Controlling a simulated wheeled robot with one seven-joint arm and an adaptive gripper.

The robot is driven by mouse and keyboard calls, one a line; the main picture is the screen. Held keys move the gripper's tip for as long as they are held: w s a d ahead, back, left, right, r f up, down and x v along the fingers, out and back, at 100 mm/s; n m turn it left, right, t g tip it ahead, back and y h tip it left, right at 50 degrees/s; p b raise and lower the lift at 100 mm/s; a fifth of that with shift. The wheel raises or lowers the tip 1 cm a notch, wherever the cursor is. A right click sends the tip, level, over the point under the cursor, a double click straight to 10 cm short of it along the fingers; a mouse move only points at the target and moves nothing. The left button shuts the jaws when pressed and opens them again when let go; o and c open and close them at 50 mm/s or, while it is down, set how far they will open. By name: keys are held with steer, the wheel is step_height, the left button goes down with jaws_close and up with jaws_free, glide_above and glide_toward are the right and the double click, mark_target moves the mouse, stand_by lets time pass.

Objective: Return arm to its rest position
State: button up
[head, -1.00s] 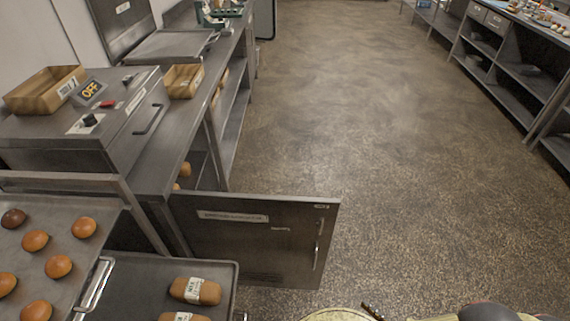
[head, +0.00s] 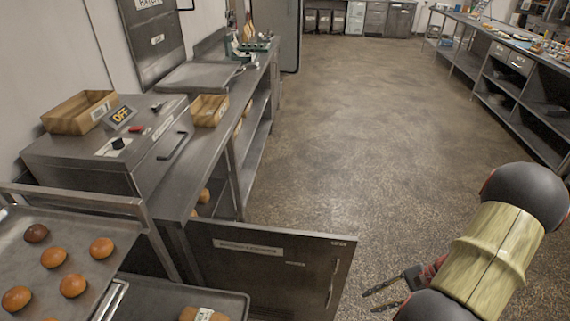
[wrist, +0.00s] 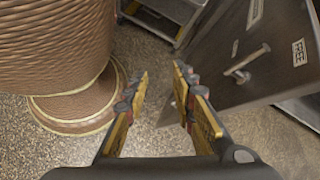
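My arm shows at the lower right of the head view, over open floor. My gripper (head: 380,291) points left there, towards an open dark cabinet door (head: 285,273), and appears a little to the right of it. In the wrist view, my gripper (wrist: 160,80) has its two fingers apart, with only bare floor showing between the tips. Nothing is held. The same door (wrist: 228,80), with its bar handle, is just right of the fingers and looks apart from them.
At left stand a metal counter (head: 196,180) with an OFF-marked unit (head: 65,150), wooden boxes (head: 72,116) and a rack tray (head: 28,262) of buns. A lower tray (head: 150,300) holds a labelled loaf. Shelving (head: 520,95) lines the right. The central floor is clear.

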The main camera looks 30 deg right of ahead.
steer(key=w+a+r+n+g+h, duration=0.25)
steer(key=w+a+r+n, duration=0.3)
steer(key=r, duration=0.35)
steer(key=w+a+r+n+g+h, duration=0.2)
steer(key=w+a+r+n+h, duration=0.15)
steer(key=a+r, duration=0.4)
steer(key=s+a+r+n+t+h, duration=0.1)
steer(key=a+r+n+t+h, duration=0.2)
steer(key=a+r+n, duration=0.6)
steer(key=a+r+t, duration=0.2)
steer(key=a+r, duration=0.3)
steer(key=r, duration=0.1)
steer(key=shift+s+a+r+n, duration=0.3)
steer(key=shift+s+r+n, duration=0.05)
steer(key=shift+s+n, duration=0.05)
steer(key=shift+t, duration=0.25)
